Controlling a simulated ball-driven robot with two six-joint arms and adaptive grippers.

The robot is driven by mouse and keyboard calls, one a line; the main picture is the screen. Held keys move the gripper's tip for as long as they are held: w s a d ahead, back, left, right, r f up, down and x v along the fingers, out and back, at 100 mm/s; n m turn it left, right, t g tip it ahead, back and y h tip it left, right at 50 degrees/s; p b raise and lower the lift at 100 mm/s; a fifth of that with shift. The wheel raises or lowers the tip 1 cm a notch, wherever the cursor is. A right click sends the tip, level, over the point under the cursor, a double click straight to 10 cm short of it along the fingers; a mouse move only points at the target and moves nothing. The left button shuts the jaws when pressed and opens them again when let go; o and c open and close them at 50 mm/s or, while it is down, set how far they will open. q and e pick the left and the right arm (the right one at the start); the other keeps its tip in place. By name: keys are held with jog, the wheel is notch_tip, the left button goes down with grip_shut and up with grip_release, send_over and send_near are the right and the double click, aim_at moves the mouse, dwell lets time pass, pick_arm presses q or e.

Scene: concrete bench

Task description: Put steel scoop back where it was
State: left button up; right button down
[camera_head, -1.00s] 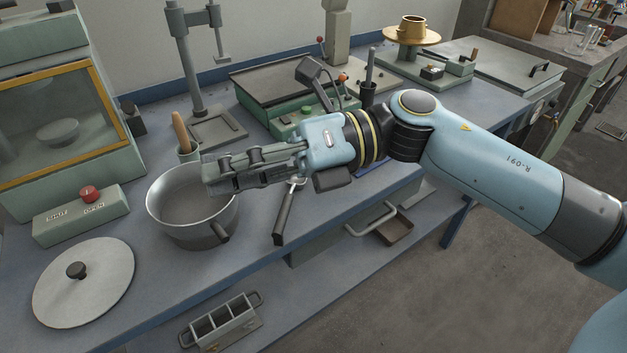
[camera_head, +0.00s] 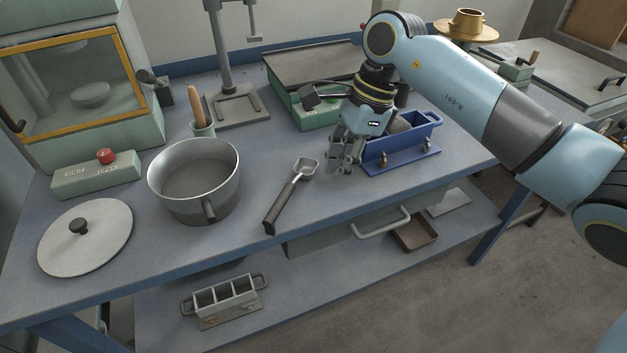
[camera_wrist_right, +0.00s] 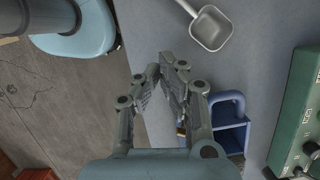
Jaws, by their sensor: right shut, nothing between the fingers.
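The steel scoop (camera_head: 293,192) lies on the bench to the right of the pot, its dark handle toward the front edge and its square metal bowl toward the back. Its bowl also shows at the top of the right wrist view (camera_wrist_right: 211,27). My right gripper (camera_head: 343,170) points down just right of the scoop's bowl, beside a blue tray-like holder (camera_head: 402,158). In the right wrist view the fingers (camera_wrist_right: 162,72) are closed together with nothing between them, apart from the scoop. My left gripper is not in view.
A steel pot (camera_head: 194,184) and its lid (camera_head: 85,238) stand at the left, near a switch box (camera_head: 97,177). A cup with a wooden-handled tool (camera_head: 203,128) stands behind the pot. A green device (camera_head: 318,112) is behind my gripper. A divided metal caddy (camera_head: 224,299) sits on the lower shelf.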

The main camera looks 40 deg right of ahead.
aim_at(307, 199)
jog(key=x, duration=0.3)
jog(key=shift+a+f, duration=0.25)
jog(key=shift+f, duration=0.05)
jog(key=shift+w+a+r+p, duration=0.1)
jog(key=shift+w+a+p, duration=0.15)
jog(key=shift+a, duration=0.35)
jog(key=shift+w+a+r+p, duration=0.15)
jog(key=shift+w+a, duration=0.15)
jog(key=shift+a, duration=0.3)
jog(key=shift+w+a+f, duration=0.1)
jog(key=shift+w+a, duration=0.05)
jog(key=shift+a, duration=0.4)
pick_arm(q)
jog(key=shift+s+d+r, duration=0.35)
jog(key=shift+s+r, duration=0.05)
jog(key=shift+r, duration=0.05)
